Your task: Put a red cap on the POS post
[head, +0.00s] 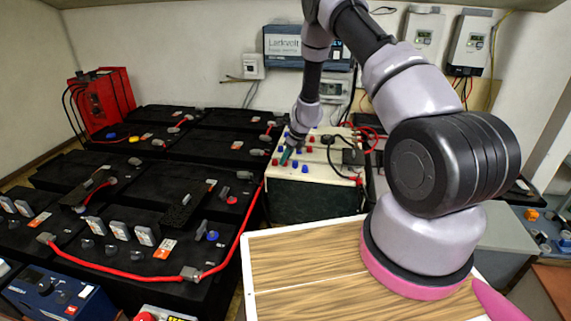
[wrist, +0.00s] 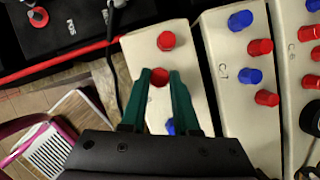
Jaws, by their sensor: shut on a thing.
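My gripper (wrist: 160,76) is shut on a red cap (wrist: 159,79), which shows between the tips of its green fingers. The gripper (head: 287,157) is over the left part of a cream-topped block (head: 327,174) with red and blue caps in the head view. Another red cap (wrist: 166,41) stands just beyond the fingertips, and a blue cap (wrist: 171,126) is partly hidden by them. At the wrist view's upper left, a grey post (wrist: 38,16) with a red ring stands beside a "POS" label on a black battery. I take it to be the red-ringed post (head: 231,199) in the head view.
Black batteries (head: 120,190) with grey terminals and red cables fill the left. One battery terminal (head: 212,236) is blue. A wooden board (head: 305,270) lies in front of my arm. A blue box (head: 60,297) stands at the lower left; wall boxes (head: 473,45) hang behind.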

